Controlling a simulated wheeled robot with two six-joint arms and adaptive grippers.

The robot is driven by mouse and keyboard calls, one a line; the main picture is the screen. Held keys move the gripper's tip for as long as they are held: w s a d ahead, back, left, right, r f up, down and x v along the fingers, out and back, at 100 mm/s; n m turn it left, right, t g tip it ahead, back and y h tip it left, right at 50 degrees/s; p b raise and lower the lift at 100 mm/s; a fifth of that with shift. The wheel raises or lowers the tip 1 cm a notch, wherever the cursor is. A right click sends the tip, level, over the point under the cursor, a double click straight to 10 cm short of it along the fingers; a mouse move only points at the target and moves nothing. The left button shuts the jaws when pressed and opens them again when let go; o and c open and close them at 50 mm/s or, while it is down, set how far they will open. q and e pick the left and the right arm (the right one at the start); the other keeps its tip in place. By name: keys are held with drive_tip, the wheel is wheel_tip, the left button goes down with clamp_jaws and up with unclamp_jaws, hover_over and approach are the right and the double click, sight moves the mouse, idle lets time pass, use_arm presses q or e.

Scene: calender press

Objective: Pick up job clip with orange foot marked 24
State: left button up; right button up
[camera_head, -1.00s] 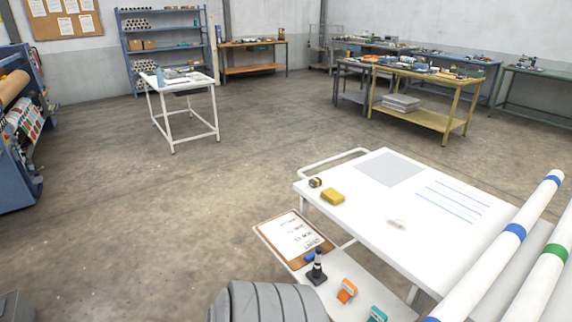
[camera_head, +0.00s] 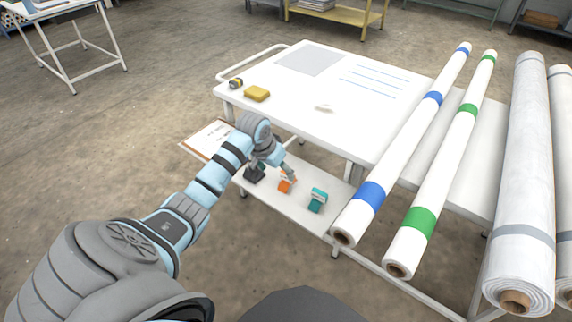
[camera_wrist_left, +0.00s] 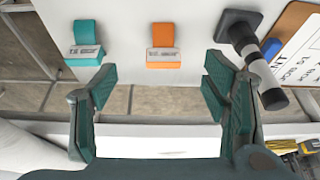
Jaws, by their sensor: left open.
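The orange clip (camera_head: 287,183) stands on the lower shelf of the white cart, between a black stand and a teal clip (camera_head: 317,201). In the left wrist view the orange clip (camera_wrist_left: 162,46) has a pale label too small to read. It lies ahead of the space between the fingers, untouched. The teal clip (camera_wrist_left: 86,44) is to its left there. My left gripper (camera_head: 284,167) reaches down over the shelf, close to the orange clip. In the wrist view the left gripper (camera_wrist_left: 160,78) is open and empty. My right gripper is out of view.
The black stand with a striped post (camera_wrist_left: 246,48) is right of the orange clip in the wrist view, near a clipboard (camera_wrist_left: 300,55). The cart's upper top (camera_head: 330,85) overhangs behind. Long white rolls (camera_head: 405,145) lie on the right.

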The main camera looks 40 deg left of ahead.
use_arm(q)
drive_tip(key=w+f+b, duration=0.3)
drive_tip(key=f+b, duration=0.1)
drive_tip(key=shift+w+a, duration=0.35)
drive_tip(key=shift+a, duration=0.05)
drive_tip(key=b+x, duration=0.4)
drive_tip(key=x, duration=0.1)
drive_tip(key=shift+w+f, duration=0.1)
drive_tip(key=shift+w, duration=0.2)
drive_tip(key=shift+w+f, duration=0.15)
drive_tip(key=shift+f, duration=0.1)
drive_tip(key=shift+r, duration=0.1)
drive_tip(key=c, duration=1)
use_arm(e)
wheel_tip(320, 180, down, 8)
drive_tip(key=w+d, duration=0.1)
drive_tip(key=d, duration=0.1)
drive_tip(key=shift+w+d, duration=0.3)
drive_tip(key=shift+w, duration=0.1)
